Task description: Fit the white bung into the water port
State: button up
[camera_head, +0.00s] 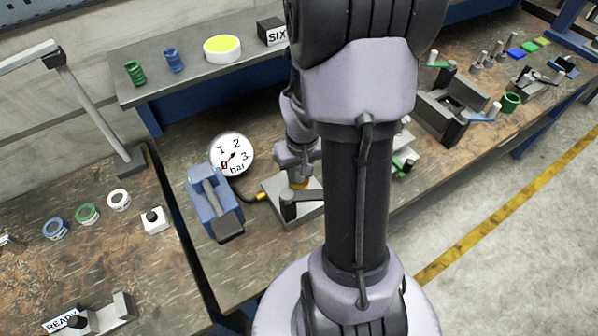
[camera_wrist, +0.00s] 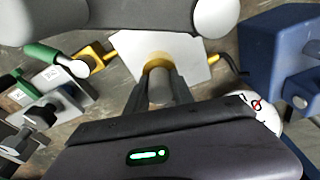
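My gripper (camera_wrist: 160,100) points down over a pale metal block (camera_wrist: 190,48), with its two dark fingers against both sides of a pale cylinder, which looks like the white bung (camera_wrist: 160,86). The far end of the bung meets a yellow collar (camera_wrist: 158,61) on the block, which looks like the water port. How deep the bung sits there cannot be told. In the head view my gripper (camera_head: 298,166) is above the block (camera_head: 308,208), with a bit of the yellow collar (camera_head: 299,185) below it. My arm hides part of the block, and the bung cannot be made out there.
A blue pump unit (camera_head: 214,205) with a round bar gauge (camera_head: 231,155) stands left of the block, joined by a hose with a yellow fitting (camera_head: 261,195). A black upright part (camera_head: 288,207) stands at the block's front. Green-handled clamps (camera_wrist: 45,57) lie close by.

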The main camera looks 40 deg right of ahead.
jog(key=o, duration=0.4)
